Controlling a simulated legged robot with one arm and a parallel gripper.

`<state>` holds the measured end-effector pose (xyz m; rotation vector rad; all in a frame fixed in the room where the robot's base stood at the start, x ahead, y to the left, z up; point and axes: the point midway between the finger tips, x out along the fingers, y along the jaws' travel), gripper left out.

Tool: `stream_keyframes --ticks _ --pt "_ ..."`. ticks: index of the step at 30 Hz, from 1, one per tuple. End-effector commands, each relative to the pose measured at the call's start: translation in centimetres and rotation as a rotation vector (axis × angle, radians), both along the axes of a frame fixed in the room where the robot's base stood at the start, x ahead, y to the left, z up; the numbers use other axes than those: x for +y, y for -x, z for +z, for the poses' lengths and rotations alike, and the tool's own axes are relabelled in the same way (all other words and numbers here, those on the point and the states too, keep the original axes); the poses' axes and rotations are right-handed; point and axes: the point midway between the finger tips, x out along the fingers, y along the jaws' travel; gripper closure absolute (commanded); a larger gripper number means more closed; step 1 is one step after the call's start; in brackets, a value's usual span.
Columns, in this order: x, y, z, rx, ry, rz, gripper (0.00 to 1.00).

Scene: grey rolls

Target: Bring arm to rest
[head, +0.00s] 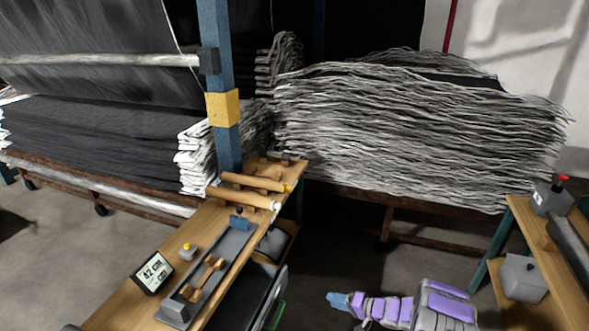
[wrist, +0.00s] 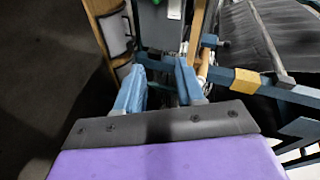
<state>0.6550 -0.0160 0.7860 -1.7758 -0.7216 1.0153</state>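My purple and grey arm (head: 440,305) shows low in the head view, at the bottom right of centre. My gripper (head: 338,300) points left there, above the floor between the two wooden benches. In the wrist view, my gripper (wrist: 158,82) has its two blue fingers apart with nothing seen held between them. The head view shows the fingers too small to tell their gap.
A wooden bench (head: 120,290) with tools and a small display (head: 152,273) runs along the left. Another bench (head: 530,240) stands at the right. Stacked grey sheets (head: 420,130) lie behind. A blue post (head: 228,150) rises by the left bench. Bare floor (head: 350,260) lies between.

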Motion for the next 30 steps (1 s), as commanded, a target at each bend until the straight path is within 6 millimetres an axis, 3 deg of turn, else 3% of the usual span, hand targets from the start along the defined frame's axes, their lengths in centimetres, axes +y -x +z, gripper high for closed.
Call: stream_keyframes --ticks 3,6,10,15,23,30 --pt "-1.3 -3.8 3.8 -0.087 0.137 -0.075 0.62" --pt "-2.6 -6.1 6.5 -0.139 0.255 -0.140 0.62" --pt "-4.4 -8.3 10.5 -0.191 0.403 -0.215 0.62" --pt "-6.6 -9.4 15.6 -0.220 0.592 -0.301 0.62" --pt "-9.4 -7.5 22.8 -0.186 0.858 -0.393 0.62" --pt "-10.8 -2.1 28.1 -0.080 1.062 -0.420 0.62"
